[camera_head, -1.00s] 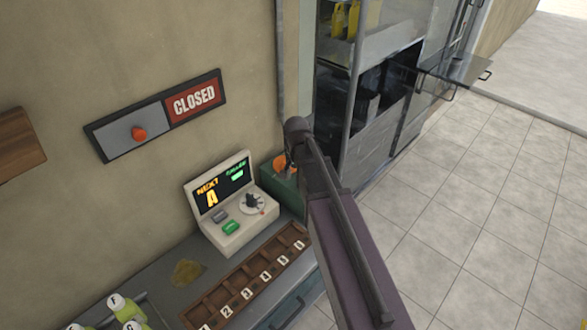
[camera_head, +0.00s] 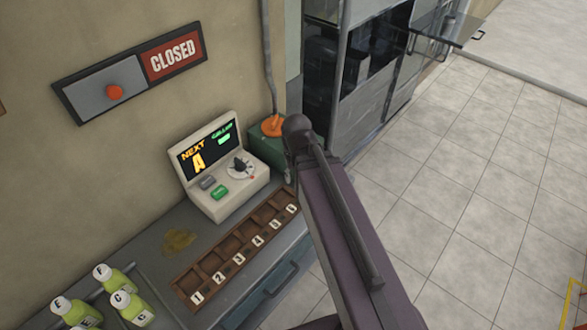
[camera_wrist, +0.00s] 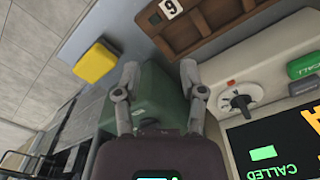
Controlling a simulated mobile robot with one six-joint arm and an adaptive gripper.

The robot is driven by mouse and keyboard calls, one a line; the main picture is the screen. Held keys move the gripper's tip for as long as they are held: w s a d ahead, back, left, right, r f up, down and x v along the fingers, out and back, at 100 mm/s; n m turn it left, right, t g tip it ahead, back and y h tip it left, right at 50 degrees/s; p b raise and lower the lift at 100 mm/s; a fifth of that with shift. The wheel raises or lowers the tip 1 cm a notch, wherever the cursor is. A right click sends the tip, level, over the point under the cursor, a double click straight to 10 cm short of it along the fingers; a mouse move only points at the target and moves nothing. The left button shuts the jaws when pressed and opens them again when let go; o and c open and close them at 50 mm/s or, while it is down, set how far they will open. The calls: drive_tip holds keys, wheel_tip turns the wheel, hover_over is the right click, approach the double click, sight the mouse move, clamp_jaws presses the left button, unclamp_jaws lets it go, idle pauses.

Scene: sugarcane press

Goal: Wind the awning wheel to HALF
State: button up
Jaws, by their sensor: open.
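No wheel marked HALF can be made out in either view. A green box (camera_head: 262,150) with an orange round part (camera_head: 271,126) on top and a grey pole rising from it stands against the wall, partly hidden by my arm. Whether this belongs to the awning I cannot tell. In the wrist view my gripper (camera_wrist: 159,70) is open, its two fingers apart with nothing between them. The green box (camera_wrist: 155,95) lies behind and below the fingers; contact cannot be judged. In the head view my gripper is hidden.
A console (camera_head: 228,195) with a NEXT A screen, dial and buttons stands on the counter beside a numbered wooden rack (camera_head: 215,262). Labelled bottles (camera_head: 122,283) are at lower left. A CLOSED sign (camera_head: 172,58) hangs on the wall. A yellow block (camera_wrist: 97,63) shows left. Tiled floor is open at right.

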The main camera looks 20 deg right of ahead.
drive_tip(key=shift+s+f, duration=0.15)
drive_tip(key=shift+s, duration=0.2)
drive_tip(key=shift+w, duration=0.15)
wheel_tip(320, 180, up, 13)
drive_tip(key=m+p, duration=0.6)
drive_tip(key=p, duration=0.7)
hover_over(274, 119)
drive_tip(key=shift+d+f, duration=0.1)
drive_tip(key=shift+f+b, duration=0.2)
drive_tip(key=shift+b, duration=0.2)
wheel_tip(274, 119, down, 13)
drive_tip(key=b, duration=1.3)
drive_tip(key=shift+f, duration=0.15)
clamp_jaws()
